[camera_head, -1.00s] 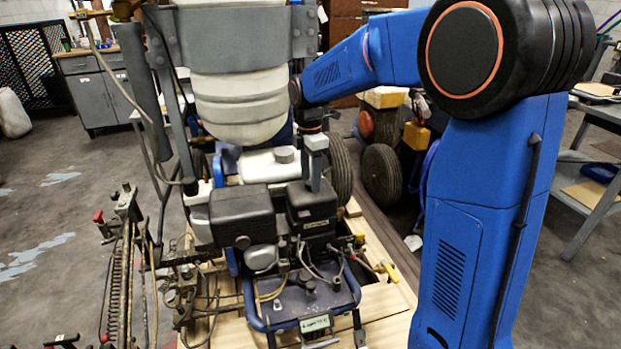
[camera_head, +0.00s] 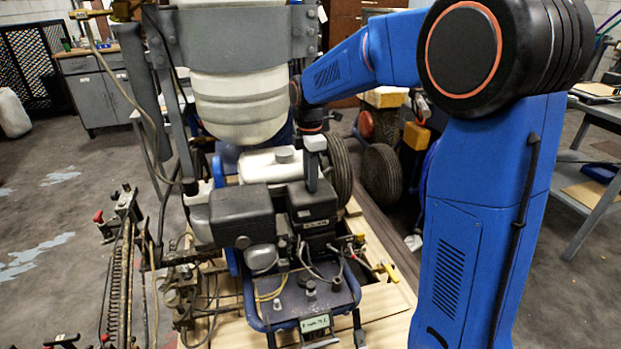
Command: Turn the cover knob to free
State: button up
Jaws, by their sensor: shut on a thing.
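The line striper's engine stands in the middle of the view, with a black box-shaped cover (camera_head: 313,207) on its right side. My gripper (camera_head: 311,184) points straight down onto the top of this cover, at the end of my blue arm. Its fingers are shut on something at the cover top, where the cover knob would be. The knob itself is hidden by the fingers and too small to make out. I cannot tell which way the knob is turned.
A second black housing (camera_head: 241,215) sits just left of the cover. The white tank (camera_head: 238,105) hangs close behind and left of my gripper. A black wheel (camera_head: 339,172) is close on the right. Hoses and a spring stand at left.

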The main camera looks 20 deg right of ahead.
jog(key=m, duration=0.8)
jog(key=shift+m, duration=0.4)
jog(key=m, duration=0.4)
jog(key=shift+d+m, duration=0.1)
jog(key=shift+m, duration=1.8)
jog(key=o, duration=1.1)
jog(key=shift+c, duration=0.2)
notch_tip(320, 180, up, 17)
jog(key=shift+d+r, duration=0.2)
jog(key=shift+d, duration=0.05)
